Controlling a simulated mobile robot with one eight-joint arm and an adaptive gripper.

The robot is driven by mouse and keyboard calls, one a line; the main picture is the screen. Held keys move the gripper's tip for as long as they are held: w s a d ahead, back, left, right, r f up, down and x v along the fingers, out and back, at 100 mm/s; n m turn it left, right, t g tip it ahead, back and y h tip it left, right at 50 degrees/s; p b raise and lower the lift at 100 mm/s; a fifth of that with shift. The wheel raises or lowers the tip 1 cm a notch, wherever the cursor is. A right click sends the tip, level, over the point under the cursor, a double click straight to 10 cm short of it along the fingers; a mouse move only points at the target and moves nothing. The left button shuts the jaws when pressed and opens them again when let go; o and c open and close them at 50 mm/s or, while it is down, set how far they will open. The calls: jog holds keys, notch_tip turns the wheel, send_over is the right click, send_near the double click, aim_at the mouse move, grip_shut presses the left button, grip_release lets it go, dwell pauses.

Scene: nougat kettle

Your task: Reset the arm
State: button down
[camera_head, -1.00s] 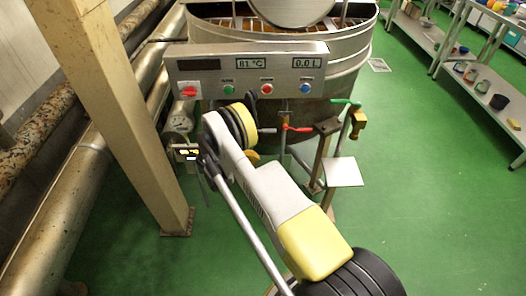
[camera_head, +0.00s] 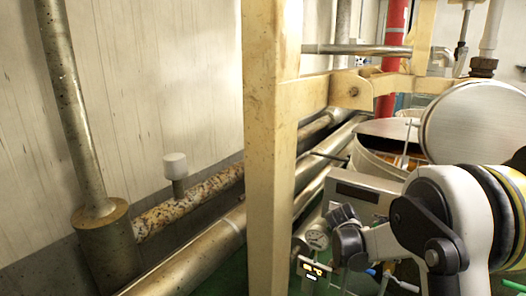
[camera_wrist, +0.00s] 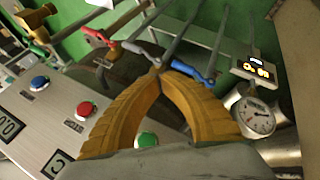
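My gripper (camera_wrist: 157,72) shows in the wrist view. Its two tan ribbed fingers curve together and meet at the tips, with nothing visible between them. Behind the fingers are the kettle's control panel (camera_wrist: 40,115), with red, green and blue buttons, and a blue-handled valve (camera_wrist: 192,70). A round gauge (camera_wrist: 257,117) and a small lit display (camera_wrist: 255,70) are to the right of the fingers. In the head view my white and black arm fills the lower right, in front of the kettle (camera_head: 375,165). The gripper itself cannot be made out there.
A beige post (camera_head: 272,150) stands left of my arm in the head view. Large pipes (camera_head: 205,245) run along the wall behind it. The round kettle lid (camera_head: 475,125) is raised at the right. Red-handled and yellow valves are close to the fingers in the wrist view.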

jog(key=s+a+r+n+t+y, duration=0.1)
jog(key=s+a+r+y, duration=0.1)
jog(key=s+a+r, duration=0.35)
jog(key=s+a+r+t+y, duration=0.1)
jog(key=s+a+r, duration=0.1)
jog(key=s+r, duration=0.55)
jog(key=s+a+t+y, duration=0.1)
jog(key=s+a, duration=0.3)
jog(key=s, duration=0.4)
jog(key=s+a+r+n+t+y, duration=0.1)
jog(key=s+a+y, duration=0.1)
jog(key=s, duration=0.6)
jog(key=shift+a+y, duration=0.3)
jog(key=shift+a, duration=0.55)
